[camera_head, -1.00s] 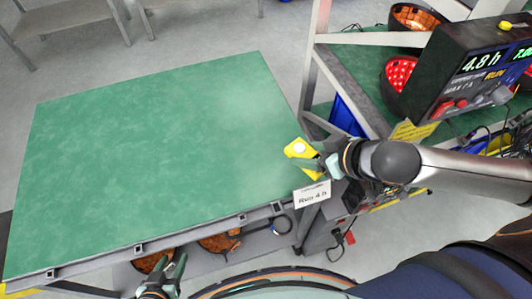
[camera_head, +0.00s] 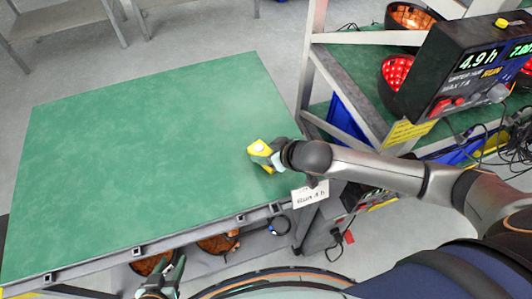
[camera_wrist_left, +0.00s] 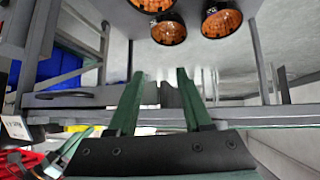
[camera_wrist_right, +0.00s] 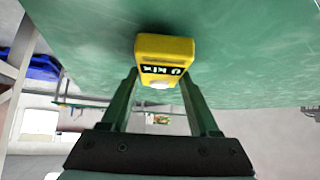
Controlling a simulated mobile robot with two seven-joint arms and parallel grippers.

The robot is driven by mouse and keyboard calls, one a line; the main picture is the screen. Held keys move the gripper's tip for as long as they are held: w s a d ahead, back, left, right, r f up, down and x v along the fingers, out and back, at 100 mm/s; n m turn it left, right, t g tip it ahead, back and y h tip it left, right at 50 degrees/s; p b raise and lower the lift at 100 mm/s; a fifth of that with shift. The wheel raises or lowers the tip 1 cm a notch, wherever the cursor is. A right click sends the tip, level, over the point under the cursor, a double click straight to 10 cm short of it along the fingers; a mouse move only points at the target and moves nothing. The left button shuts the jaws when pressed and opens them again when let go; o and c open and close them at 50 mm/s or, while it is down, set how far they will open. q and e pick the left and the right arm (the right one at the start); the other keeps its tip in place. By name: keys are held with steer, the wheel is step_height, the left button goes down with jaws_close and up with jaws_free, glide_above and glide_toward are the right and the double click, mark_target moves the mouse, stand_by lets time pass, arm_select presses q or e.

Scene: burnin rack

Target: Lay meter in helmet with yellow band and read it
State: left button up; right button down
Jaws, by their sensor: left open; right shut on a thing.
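The yellow meter (camera_head: 262,148) is held by my right gripper (camera_head: 275,158) over the right part of the green table. In the right wrist view the meter (camera_wrist_right: 165,50) sits between the fingertips, its dark display showing "0 klx" upside down. My left gripper (camera_head: 165,280) is open and empty at the table's front edge. Dark helmets with orange insides (camera_head: 150,263) (camera_head: 215,243) are below the table; the left wrist view shows three helmets (camera_wrist_left: 222,20). Another helmet, lit red inside (camera_head: 397,72), is on the rack. I cannot make out a yellow band on any helmet.
The green tabletop (camera_head: 130,150) is clear. A white card (camera_head: 310,195) hangs at its front right corner. At right stands a rack with a black control box (camera_head: 470,75) reading 4.9 h, a blue bin (camera_head: 347,120) and cables (camera_head: 510,140).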

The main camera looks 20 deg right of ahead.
steer(key=shift+f, duration=0.4)
steer(key=shift+f, duration=0.1)
steer(key=shift+c, duration=0.6)
jaws_free()
steer(key=p+v, duration=0.1)
steer(key=v, duration=1.1)
steer(key=shift+d, duration=0.1)
